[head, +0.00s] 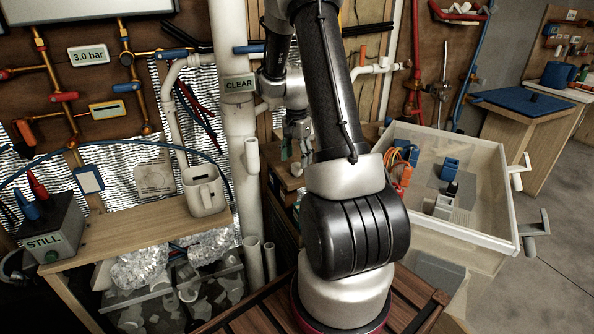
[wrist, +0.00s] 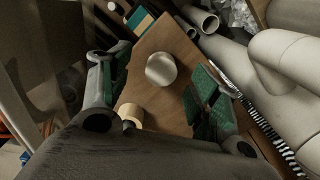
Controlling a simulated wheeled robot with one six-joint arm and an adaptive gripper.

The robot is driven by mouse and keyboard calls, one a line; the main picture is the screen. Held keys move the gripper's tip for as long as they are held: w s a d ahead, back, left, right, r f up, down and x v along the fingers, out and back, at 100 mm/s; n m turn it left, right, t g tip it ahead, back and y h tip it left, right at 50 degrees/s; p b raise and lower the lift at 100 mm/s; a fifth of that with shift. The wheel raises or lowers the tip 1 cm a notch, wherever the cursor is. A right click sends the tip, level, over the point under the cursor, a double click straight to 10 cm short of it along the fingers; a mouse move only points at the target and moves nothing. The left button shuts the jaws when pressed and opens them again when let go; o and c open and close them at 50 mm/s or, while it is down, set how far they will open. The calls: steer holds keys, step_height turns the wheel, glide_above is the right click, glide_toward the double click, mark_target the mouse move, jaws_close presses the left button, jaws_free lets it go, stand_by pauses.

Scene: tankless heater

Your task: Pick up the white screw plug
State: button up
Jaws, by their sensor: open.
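A round, pale white piece (wrist: 161,70), which looks like the white screw plug, stands on a brown wooden surface (wrist: 165,38) in the wrist view. My gripper (wrist: 163,90) is open, with a green-padded finger on either side of the piece and visible gaps between. I cannot tell how far above the wood the fingertips are. A smaller cream cylinder (wrist: 131,114) shows nearer the gripper's palm.
The thick white pipe (head: 238,130) labelled CLEAR stands left of my gripper. A large pale bin (head: 485,222) with tools and blue parts stands right. In the wrist view, white pipes (wrist: 285,65) lie close right.

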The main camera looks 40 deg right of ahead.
mark_target(296, 165)
steer(key=f, duration=0.5)
steer(key=shift+w+d+f, duration=0.1)
steer(key=shift+w+d, duration=0.15)
steer(key=shift+w, duration=0.05)
steer(key=c, duration=1)
